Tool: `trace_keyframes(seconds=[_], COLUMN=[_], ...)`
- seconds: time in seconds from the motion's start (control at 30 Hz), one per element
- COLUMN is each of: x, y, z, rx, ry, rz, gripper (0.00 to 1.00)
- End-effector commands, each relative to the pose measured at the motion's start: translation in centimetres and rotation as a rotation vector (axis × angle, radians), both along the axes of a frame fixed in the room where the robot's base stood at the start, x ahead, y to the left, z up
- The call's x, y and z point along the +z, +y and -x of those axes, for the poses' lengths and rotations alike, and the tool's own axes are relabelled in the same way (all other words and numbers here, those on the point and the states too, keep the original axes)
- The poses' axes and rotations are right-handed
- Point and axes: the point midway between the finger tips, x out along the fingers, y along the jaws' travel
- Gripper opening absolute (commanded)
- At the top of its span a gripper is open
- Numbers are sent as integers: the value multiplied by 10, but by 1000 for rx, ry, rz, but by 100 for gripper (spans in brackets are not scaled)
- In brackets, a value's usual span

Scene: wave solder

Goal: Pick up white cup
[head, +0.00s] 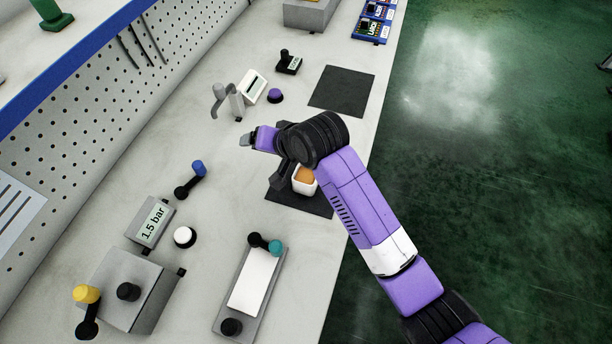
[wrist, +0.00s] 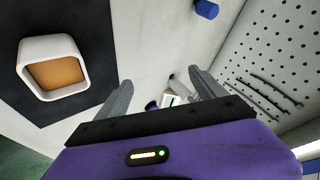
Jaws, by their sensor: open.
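The white cup (head: 304,181) stands on a dark square mat (head: 318,204) near the bench's right edge, partly hidden behind my arm in the head view. It is a squarish cup with orange-brown contents or inside. In the wrist view the cup (wrist: 52,68) is at the upper left, on the dark mat (wrist: 98,20), off to the left of my fingers. My gripper (wrist: 160,92) is open with nothing between its fingers.
A second dark mat (head: 342,90) lies empty farther back. A grey stand (head: 228,100), a small white display (head: 253,86) and a purple knob (head: 275,96) are beyond my gripper. A "1.5 bar" gauge (head: 152,221), a white button (head: 185,237) and a lever panel (head: 250,285) are nearer. A pegboard (head: 110,80) borders the left.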

Motion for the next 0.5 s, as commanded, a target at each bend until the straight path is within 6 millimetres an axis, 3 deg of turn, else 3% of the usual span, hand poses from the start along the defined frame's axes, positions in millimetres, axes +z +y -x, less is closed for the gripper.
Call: trace_keyframes(seconds=[0.03, 0.13, 0.3, 0.5], x=[7, 5, -8, -8], y=[-8, -29, -65, -91], z=[-8, -7, 21, 40], rx=[-12, -61, -181, -275], ry=[73, 235, 488, 632], rz=[52, 154, 285, 378], gripper=[80, 80, 80, 80])
